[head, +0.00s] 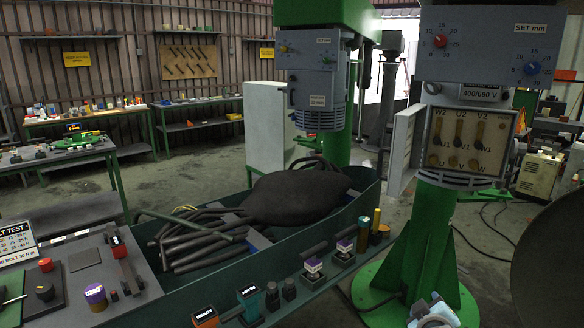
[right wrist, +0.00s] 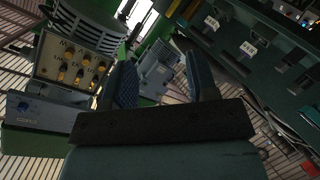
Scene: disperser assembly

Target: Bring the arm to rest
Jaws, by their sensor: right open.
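In the right wrist view my right gripper (right wrist: 160,72) is open, its two dark fingers well apart with nothing held between them. In the head view only a pale part of the right gripper (head: 432,314) shows at the bottom edge, in front of the green column base. My left gripper is not in view.
A green machine column (head: 432,245) carries an open terminal box (head: 468,142). A long green trough (head: 360,195) holds a dark bulky lump (head: 295,195) and several dark rods. A panel (head: 90,262) with knobs is at lower left. Workbenches line the back wall.

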